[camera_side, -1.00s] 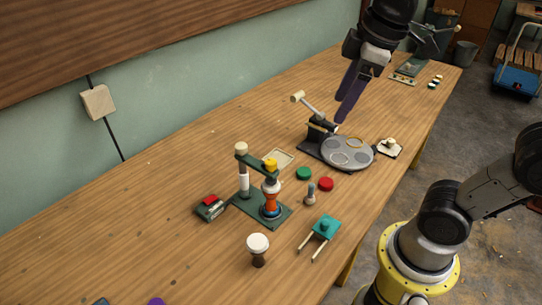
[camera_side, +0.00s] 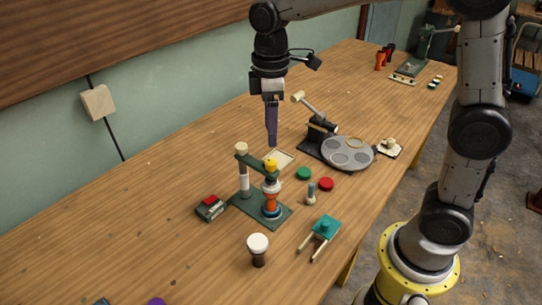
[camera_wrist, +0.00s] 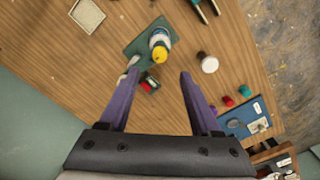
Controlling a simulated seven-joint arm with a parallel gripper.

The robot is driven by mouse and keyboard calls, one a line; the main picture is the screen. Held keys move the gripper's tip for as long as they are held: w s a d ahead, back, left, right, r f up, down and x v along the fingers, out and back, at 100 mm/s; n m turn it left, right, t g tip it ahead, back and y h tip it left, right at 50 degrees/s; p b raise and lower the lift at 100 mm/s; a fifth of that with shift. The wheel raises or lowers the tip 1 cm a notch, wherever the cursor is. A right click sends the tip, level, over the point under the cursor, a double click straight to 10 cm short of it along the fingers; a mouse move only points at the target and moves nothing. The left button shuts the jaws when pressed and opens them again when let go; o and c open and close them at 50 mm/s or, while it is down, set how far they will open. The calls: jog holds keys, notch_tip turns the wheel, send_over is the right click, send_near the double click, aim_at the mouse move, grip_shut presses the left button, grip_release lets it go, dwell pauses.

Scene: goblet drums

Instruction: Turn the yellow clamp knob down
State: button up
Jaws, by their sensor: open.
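The yellow clamp knob (camera_side: 271,164) tops the dark green clamp stand (camera_side: 247,205), above an orange and white drum (camera_side: 270,200) with a blue foot. In the wrist view the knob (camera_wrist: 160,54) lies beyond my fingertips, between their lines. My gripper (camera_side: 272,143) points down with its purple fingers. In the side view its tips appear just above the knob; the exact gap cannot be told. In the wrist view my gripper (camera_wrist: 160,74) is open, with nothing between its fingers.
A cream-topped post (camera_side: 241,150) stands left of the knob on the same stand. A red and dark block (camera_side: 210,207), a white-topped goblet drum (camera_side: 258,249), a teal stand (camera_side: 323,230) and a grey round plate (camera_side: 348,153) are nearby. The front left table is mostly clear.

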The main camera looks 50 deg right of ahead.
aim_at(271, 161)
notch_tip(271, 161, down, 9)
jog(key=shift+r, duration=0.15)
jog(key=shift+c, duration=0.2)
grip_shut()
